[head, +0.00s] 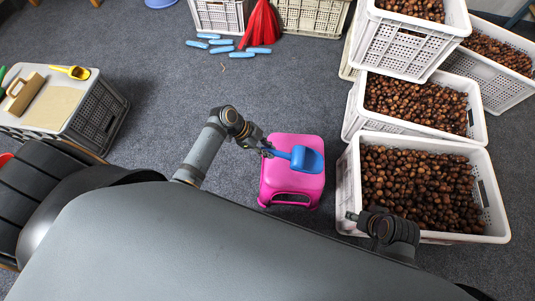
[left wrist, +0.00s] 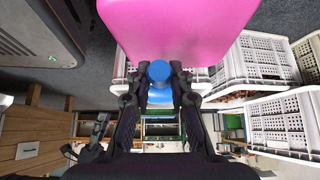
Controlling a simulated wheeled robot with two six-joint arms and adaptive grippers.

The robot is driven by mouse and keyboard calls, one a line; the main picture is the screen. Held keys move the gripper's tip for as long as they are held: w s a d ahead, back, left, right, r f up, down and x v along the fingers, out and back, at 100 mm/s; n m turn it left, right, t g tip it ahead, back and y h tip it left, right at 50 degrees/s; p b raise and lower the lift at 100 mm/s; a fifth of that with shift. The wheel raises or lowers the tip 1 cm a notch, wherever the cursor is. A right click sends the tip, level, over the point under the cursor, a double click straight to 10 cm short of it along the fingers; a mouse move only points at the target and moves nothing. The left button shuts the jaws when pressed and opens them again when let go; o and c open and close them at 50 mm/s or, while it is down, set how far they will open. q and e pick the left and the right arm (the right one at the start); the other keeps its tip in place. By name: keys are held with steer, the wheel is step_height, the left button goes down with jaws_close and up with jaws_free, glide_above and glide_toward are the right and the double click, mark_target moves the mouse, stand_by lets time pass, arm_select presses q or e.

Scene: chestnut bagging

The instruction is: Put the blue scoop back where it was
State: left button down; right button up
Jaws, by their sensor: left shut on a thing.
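The blue scoop (head: 307,159) is over the top of the pink stool (head: 290,188) in the head view, its handle toward my left gripper (head: 266,150). My left gripper is shut on the handle. In the left wrist view the blue scoop (left wrist: 158,71) shows between the fingers (left wrist: 159,88), with the pink stool (left wrist: 180,30) beyond it. I cannot tell whether the scoop touches the stool. My right gripper (head: 357,216) is at the near left part of the front chestnut crate (head: 495,238); its fingers are too small to read.
White crates of chestnuts stand on the right, one stacked higher (head: 400,52). A grey crate table (head: 92,105) on the left carries a yellow scoop (head: 78,72) and a wooden-handled thing (head: 25,95). Several blue packets (head: 221,42) lie at the back. Grey floor is clear left of the stool.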

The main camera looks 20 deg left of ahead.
arm_select(q)
steer(key=shift+w+a+f, duration=0.3)
steer(key=shift+w+f, duration=0.25)
steer(key=shift+f, duration=0.2)
steer(key=f+b, duration=0.1)
steer(key=f, duration=0.1)
steer(key=f+b, duration=0.1)
steer(key=shift+w+a+f, duration=0.15)
steer(key=shift+w+f, duration=0.05)
steer(key=shift+f, duration=0.15)
steer(key=c, duration=1.2)
jaws_free()
arm_select(e)
steer(key=shift+w+a+f+t+y, duration=0.15)
steer(key=shift+w+a+f+t, duration=0.2)
steer(key=shift+f, duration=0.3)
steer(key=shift+a+f+t+y, duration=0.15)
steer(key=shift+f+t, duration=0.3)
steer(key=shift+f, duration=0.15)
arm_select(q)
steer(key=p+v, duration=0.4)
steer(key=v, duration=0.8)
arm_select(e)
steer(key=r, duration=0.1)
steer(key=d+r+g, duration=0.1)
steer(key=r, duration=0.1)
steer(key=s+r+g, duration=0.1)
steer(key=shift+s+d+r+h, duration=0.1)
steer(key=shift+d+r+h, duration=0.15)
steer(key=shift+d+h, duration=0.15)
